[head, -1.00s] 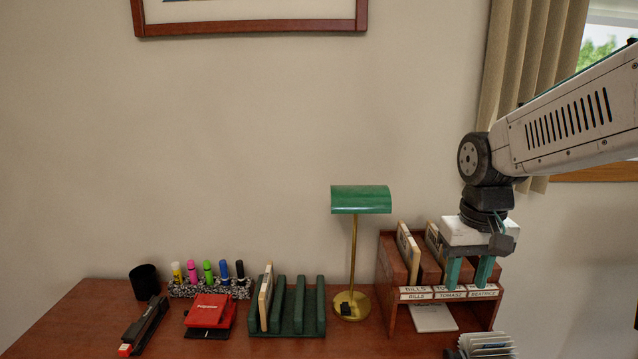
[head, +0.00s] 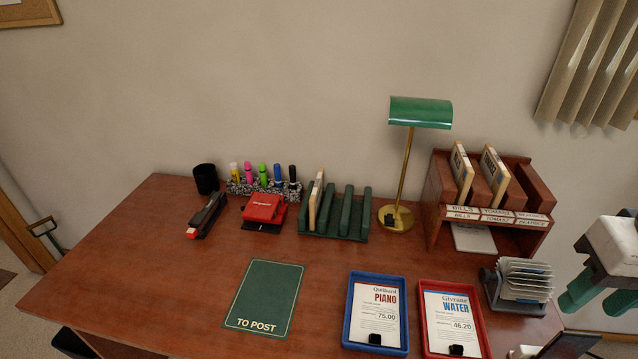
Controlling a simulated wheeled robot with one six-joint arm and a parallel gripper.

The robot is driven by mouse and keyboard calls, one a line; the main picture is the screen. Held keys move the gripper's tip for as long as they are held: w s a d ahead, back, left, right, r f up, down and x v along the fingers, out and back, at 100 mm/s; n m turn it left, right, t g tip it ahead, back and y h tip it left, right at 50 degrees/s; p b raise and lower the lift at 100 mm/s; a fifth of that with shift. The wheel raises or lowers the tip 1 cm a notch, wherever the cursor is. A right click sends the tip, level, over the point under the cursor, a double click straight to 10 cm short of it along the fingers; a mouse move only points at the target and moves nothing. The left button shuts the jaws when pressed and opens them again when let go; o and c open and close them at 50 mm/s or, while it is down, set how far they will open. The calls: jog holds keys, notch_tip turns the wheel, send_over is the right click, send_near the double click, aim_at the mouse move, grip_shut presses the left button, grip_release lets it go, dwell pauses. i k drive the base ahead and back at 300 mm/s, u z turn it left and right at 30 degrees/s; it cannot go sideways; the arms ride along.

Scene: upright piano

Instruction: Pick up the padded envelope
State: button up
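I cannot tell for sure which thing is the padded envelope. A thin cream-edged item (head: 315,200) stands in the left slot of the green rack (head: 338,237). Two more such items, a left one (head: 461,172) and a right one (head: 494,175), lean in the brown letter sorter (head: 440,222). A flat pale item (head: 473,238) lies in the space beneath its labels. My gripper (head: 600,296) is at the right edge, partly cut off, right of the card holder. Its green fingers are apart with nothing seen between them.
A brass lamp (head: 404,180) stands left of the sorter. A green "TO POST" mat (head: 266,298), blue tray (head: 347,310), red tray (head: 427,325) and card holder (head: 521,283) line the front. Red punch (head: 264,208), stapler (head: 207,215) and pen holder (head: 262,187) stand behind.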

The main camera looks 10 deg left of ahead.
aim_at(316, 201)
jog(key=k, duration=0.95)
jog(key=u, duration=2.25)
jog(key=i, duration=1.4)
jog(key=z, duration=3.1)
